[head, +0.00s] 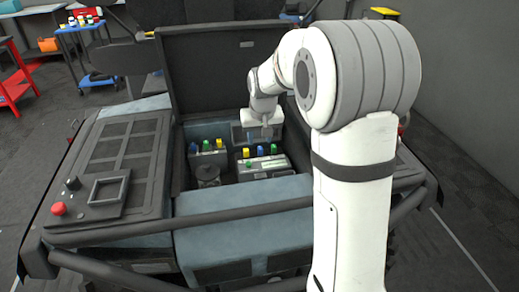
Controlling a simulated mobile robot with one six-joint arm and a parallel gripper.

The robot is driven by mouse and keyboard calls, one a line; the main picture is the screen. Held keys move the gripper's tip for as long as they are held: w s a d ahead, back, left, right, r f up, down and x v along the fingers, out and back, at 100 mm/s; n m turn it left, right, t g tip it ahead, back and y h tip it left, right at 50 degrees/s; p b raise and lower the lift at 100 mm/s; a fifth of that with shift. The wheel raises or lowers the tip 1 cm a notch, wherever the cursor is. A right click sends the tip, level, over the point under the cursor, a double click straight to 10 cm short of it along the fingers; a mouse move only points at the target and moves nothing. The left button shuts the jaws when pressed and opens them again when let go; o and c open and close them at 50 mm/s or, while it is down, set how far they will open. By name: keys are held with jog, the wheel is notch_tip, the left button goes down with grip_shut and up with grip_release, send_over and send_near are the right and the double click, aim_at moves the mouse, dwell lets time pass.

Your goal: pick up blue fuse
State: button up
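Two blue fuses show inside the open bay of the machine in the head view. One blue fuse (260,151) stands upright on the right block (280,172), between a yellow fuse (246,153) and a green fuse (274,149). The other blue fuse (193,147) stands on the left block (208,159), beside a green fuse (206,145) and a yellow fuse (219,143). My gripper (259,134) hangs over the bay, just above and behind the right block's fuses in the picture. Its fingers are too small to tell whether they are open or shut.
A raised dark lid (220,70) stands behind the bay. A dark bar (245,208) crosses the machine's front. A panel with a red button (58,208) lies at left. A blue cart (85,40) and a red stand (16,80) are at the back left.

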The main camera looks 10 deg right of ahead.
aim_at(260, 148)
jog(key=x, duration=0.5)
jog(key=shift+w+d+f, duration=0.15)
jog(key=shift+d, duration=0.1)
grip_shut()
